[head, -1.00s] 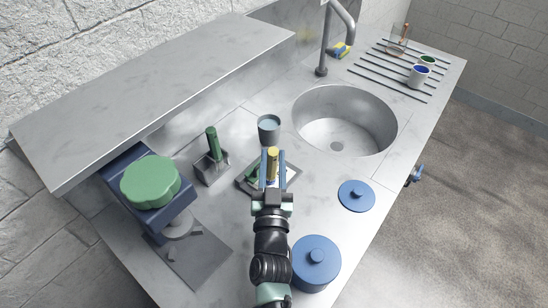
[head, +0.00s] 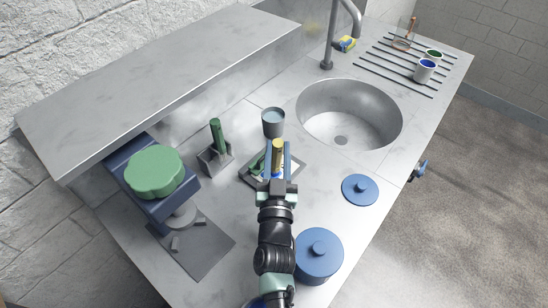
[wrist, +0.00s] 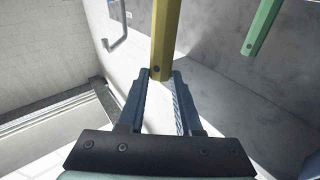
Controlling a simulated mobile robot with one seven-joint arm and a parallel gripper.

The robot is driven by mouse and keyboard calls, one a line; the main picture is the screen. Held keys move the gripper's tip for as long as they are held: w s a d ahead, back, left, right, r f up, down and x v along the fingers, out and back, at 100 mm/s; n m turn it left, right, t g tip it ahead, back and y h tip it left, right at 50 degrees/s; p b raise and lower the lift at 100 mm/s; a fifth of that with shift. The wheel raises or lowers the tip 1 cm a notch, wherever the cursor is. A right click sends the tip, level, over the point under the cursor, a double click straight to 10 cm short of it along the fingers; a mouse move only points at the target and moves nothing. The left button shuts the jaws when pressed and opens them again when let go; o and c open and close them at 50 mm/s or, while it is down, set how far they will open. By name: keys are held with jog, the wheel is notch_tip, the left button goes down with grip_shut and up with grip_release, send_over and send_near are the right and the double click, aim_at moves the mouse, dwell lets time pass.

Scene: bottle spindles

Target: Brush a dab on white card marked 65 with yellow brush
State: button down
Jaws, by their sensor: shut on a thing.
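My gripper (head: 278,163) is shut on the yellow brush (head: 278,148), whose handle stands up between the fingers above the counter. The yellow handle (wrist: 165,38) shows large in the wrist view, rising from between the two blue-grey fingers (wrist: 160,95). The brush's bristle end is hidden. A dark flat tray (head: 288,176) is under and around the gripper in the head view, with a green item (head: 257,166) at its left. I cannot make out a white card marked 65 in either view.
A grey-blue cup (head: 273,118) stands just beyond the gripper. A green-handled thing in a grey block (head: 215,160) stands left. The sink (head: 348,125) and a blue lid (head: 360,190) are right; a blue pot (head: 319,262) is near my arm. A shelf (head: 150,85) overhangs the back.

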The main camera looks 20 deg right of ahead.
jog(key=shift+d+f, duration=0.1)
jog(key=shift+d, duration=0.1)
notch_tip(320, 180, up, 7)
jog(key=p, duration=0.7)
jog(key=shift+w+r, duration=0.1)
jog(key=shift+r, duration=0.1)
dwell(0.3)
